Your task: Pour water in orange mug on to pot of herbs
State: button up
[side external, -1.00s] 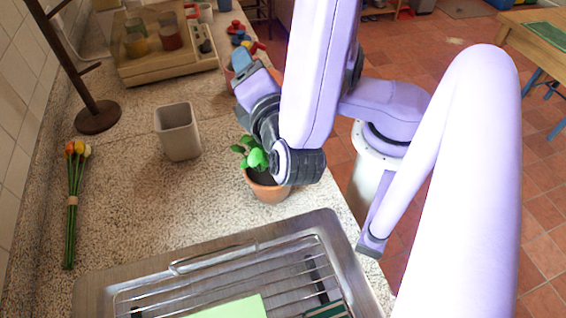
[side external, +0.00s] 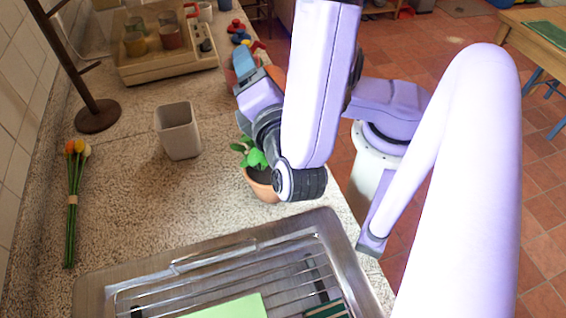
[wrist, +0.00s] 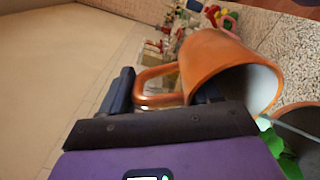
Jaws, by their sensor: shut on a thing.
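The orange mug (wrist: 212,62) is in my gripper in the wrist view. It is tilted, with its pale inside and open mouth towards the lower right. My gripper (wrist: 172,92) is shut on it at the handle side. The pot of herbs (side external: 262,190) stands on the counter, partly hidden by my wrist. Its green leaves (wrist: 285,155) show at the lower right of the wrist view, just beyond the mug's mouth. A thin pale streak crosses there; I cannot tell whether it is water.
A grey square cup (side external: 178,132) stands left of the herbs. Tulips (side external: 73,200) lie further left. A metal sink with a rack (side external: 180,268) is in front. A wooden stand (side external: 97,115) and a tray with jars (side external: 165,68) are at the back. The counter between is clear.

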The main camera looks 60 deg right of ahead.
jog(key=shift+w+d+f+g+y, duration=0.65)
jog(key=shift+w+d+g+y, duration=0.3)
jog(key=shift+g+y, duration=0.15)
jog(key=shift+w+d+f+g+y, duration=0.15)
jog(key=shift+w+d+g+y, duration=0.15)
jog(key=shift+w+d+y, duration=0.1)
jog(key=w+d+f+g+y, duration=0.1)
jog(key=f+g+y, duration=0.1)
jog(key=f, duration=0.2)
jog(key=w+d+f+g+y+b, duration=0.1)
jog(key=w+d+f+g+y, duration=0.1)
jog(key=f, duration=0.3)
jog(key=w+d+f+g+y, duration=0.1)
jog(key=f+g+y, duration=0.2)
jog(key=f, duration=0.1)
jog(key=shift+w+d+f+b, duration=0.15)
jog(key=shift+d+f+b, duration=0.05)
jog(key=shift+d+b, duration=0.15)
jog(key=shift+w+d+f+g+y+b, duration=0.2)
jog(key=shift+w+d+f+g+y, duration=0.2)
jog(key=shift+f+g+y, duration=0.3)
jog(key=shift+w+d+f+g+y+b, duration=0.15)
jog(key=shift+w+d+f+g+y, duration=0.25)
jog(key=shift+f+g+y, duration=0.25)
jog(key=shift+w+f+y, duration=0.15)
jog(key=shift+y, duration=0.1)
